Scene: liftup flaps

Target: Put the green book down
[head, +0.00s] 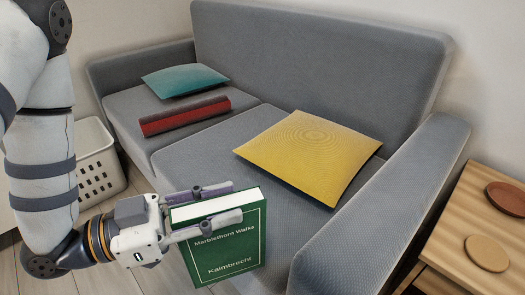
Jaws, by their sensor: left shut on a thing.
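The book is held in front of the sofa's front edge. Its lower edge is near the bottom of the picture. My right gripper is not in view.
A grey sofa (222,158) carries a teal cushion (185,80), a red and dark bolster-like item (185,115) and a yellow cushion (308,155). A wooden side table (475,225) holds two round pieces. A white basket (98,165) stands at left. Seat space shows between the cushions.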

